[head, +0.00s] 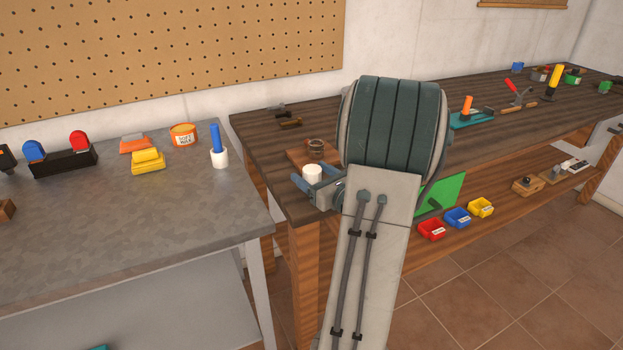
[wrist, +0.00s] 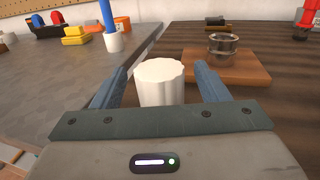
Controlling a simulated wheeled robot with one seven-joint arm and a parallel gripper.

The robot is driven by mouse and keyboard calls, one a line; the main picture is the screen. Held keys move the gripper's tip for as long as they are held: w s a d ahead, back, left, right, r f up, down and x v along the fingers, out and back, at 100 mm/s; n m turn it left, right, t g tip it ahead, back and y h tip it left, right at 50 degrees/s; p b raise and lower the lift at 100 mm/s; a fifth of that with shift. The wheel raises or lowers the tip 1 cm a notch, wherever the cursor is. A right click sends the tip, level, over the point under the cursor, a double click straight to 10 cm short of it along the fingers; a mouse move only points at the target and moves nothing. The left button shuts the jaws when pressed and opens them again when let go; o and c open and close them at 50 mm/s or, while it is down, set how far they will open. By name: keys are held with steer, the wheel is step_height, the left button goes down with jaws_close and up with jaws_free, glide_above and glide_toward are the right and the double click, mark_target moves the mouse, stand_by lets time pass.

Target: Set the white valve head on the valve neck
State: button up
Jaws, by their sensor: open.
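The white valve head (head: 312,173) is a ribbed white cap standing at the left end of the dark wooden bench. It also shows in the wrist view (wrist: 160,82), upright between the two blue fingers of my gripper (wrist: 160,71). My gripper (head: 315,180) is open around it, with a small gap visible beside the fingers. The valve neck (wrist: 223,45) is a metallic ring-topped fitting on a brown wooden board (wrist: 238,72), beyond and right of the valve head. In the head view the neck (head: 316,148) sits just behind the valve head. The valve head's base is partly hidden.
A grey metal table (head: 130,210) stands left of the bench (head: 270,135). A green panel (head: 440,196) and small bins (head: 457,218) are on the lower shelf.

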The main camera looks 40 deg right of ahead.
mark_target(313, 170)
steer(key=c, duration=1.1)
steer(key=shift+r, duration=0.15)
steer(key=shift+r, duration=0.6)
step_height(313, 170, up, 3)
steer(key=shift+f, duration=0.1)
steer(key=s+d+r, duration=0.1)
steer(key=d+r, duration=0.1)
steer(key=d, duration=0.1)
steer(key=s+d+r, duration=0.2)
steer(key=d, duration=0.2)
steer(key=s+d+r+p, duration=0.1)
steer(key=d+r, duration=0.1)
steer(key=d, duration=0.1)
steer(key=shift+s+d+r, duration=0.3)
steer(key=shift+d+r, duration=0.05)
steer(key=shift+d, duration=0.05)
steer(key=shift+w, duration=0.15)
steer(key=shift+w+a+r+m+h+b, duration=0.15)
steer(key=shift+w+m+h+b, duration=0.3)
steer(key=shift+w, duration=2.1)
steer(key=shift+w+r+m+h+b, duration=0.2)
steer(key=shift+w+h+b, duration=0.35)
steer(key=shift+w, duration=2.05)
steer(key=shift+w+a+r+m+h+b, duration=0.15)
steer(key=shift+w+m+h+b, duration=0.3)
steer(key=shift+w, duration=2.1)
